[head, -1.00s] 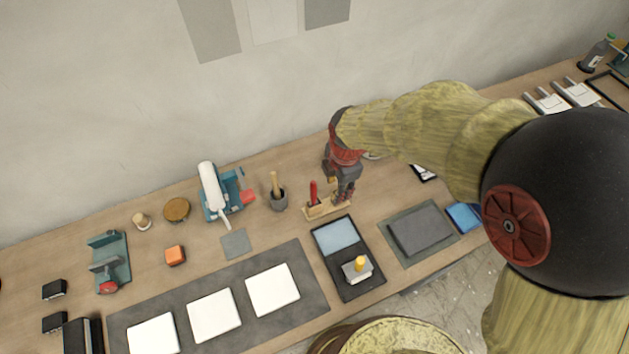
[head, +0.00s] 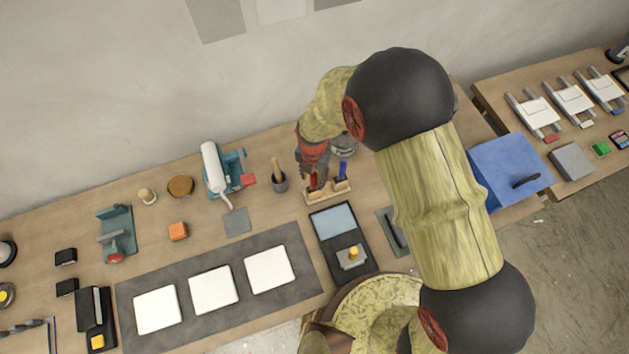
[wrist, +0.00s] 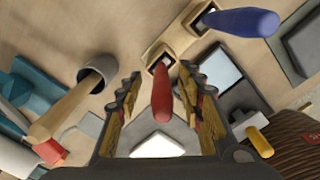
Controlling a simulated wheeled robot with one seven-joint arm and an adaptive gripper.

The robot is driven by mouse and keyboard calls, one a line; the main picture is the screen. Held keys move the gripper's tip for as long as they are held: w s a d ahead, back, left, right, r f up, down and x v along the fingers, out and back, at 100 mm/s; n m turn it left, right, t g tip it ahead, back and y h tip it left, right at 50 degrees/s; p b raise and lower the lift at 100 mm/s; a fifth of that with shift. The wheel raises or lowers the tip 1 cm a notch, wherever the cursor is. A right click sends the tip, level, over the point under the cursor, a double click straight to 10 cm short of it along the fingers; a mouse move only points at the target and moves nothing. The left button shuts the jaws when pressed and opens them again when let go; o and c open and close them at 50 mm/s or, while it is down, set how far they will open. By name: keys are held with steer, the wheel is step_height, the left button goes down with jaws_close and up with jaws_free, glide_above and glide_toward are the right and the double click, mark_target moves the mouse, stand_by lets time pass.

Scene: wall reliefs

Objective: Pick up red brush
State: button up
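The red brush (wrist: 162,95) stands upright in a slot of a wooden holder (wrist: 158,52), its red handle pointing toward the wrist camera. My gripper (wrist: 158,76) is open, with one finger on each side of the red handle in the wrist view. I see gaps between the handle and both fingers. A blue brush (wrist: 240,22) stands in the slot to the right; in the head view it shows as a small blue handle (head: 343,169). In the head view my gripper (head: 316,176) is over the left part of the holder (head: 338,189) and partly hides the red brush.
A dark cup with a wooden-handled tool (head: 279,180) stands just left of the holder. A black tray with a pale blue pad (head: 335,221) lies in front. A teal stand with a white roller (head: 213,168) is farther left. The wall is behind the table.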

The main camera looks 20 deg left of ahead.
mark_target(314, 183)
steer(key=f, duration=0.3)
steer(key=shift+s+d+f, duration=0.1)
steer(key=shift+s+f, duration=0.1)
steer(key=shift+s, duration=0.05)
steer(key=shift+w+f, duration=0.15)
steer(key=shift+f, duration=0.15)
steer(key=shift+c, duration=0.7)
steer(key=c, duration=0.8)
jaws_close()
